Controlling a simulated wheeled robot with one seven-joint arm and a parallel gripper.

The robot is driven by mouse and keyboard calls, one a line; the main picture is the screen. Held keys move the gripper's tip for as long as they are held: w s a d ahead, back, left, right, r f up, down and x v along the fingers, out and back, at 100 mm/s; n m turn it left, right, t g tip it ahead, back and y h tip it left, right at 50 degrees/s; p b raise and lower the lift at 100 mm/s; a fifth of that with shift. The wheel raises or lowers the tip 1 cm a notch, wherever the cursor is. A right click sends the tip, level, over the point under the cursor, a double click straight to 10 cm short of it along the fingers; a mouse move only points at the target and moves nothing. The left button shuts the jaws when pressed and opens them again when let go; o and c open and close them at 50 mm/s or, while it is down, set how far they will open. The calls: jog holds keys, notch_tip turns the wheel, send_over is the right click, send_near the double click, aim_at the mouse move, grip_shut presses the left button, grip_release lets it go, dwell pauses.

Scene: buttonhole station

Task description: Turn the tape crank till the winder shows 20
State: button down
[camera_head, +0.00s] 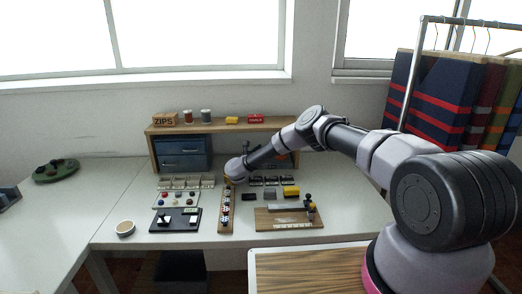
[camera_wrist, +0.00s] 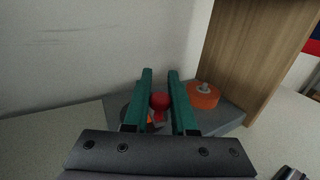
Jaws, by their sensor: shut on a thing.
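The tape winder's grey base (camera_wrist: 232,113) stands by the pale wall, with an orange reel (camera_wrist: 203,95) at its right in the wrist view. My gripper (camera_wrist: 160,73) has its two green fingers closed around the crank's red round knob (camera_wrist: 160,101). A dark round part with a bit of orange shows low behind the left finger. The crank arm is mostly hidden by the fingers, and no readable number shows. In the head view, a bit of the orange reel (camera_head: 281,157) shows under the shelf behind my arm; my fingers are hidden there.
A wooden side panel (camera_wrist: 240,50) of the shelf rises close to the right of the winder. In the head view, blue drawers (camera_head: 182,153) fill the shelf's left part. A button strip (camera_head: 226,213) and a wooden board (camera_head: 268,222) lie in front.

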jog(key=shift+w+r, duration=0.1)
jog(key=shift+r, duration=0.05)
jog(key=c, duration=0.8)
grip_release()
jog(key=shift+o, duration=0.2)
jog(key=shift+y, duration=0.3)
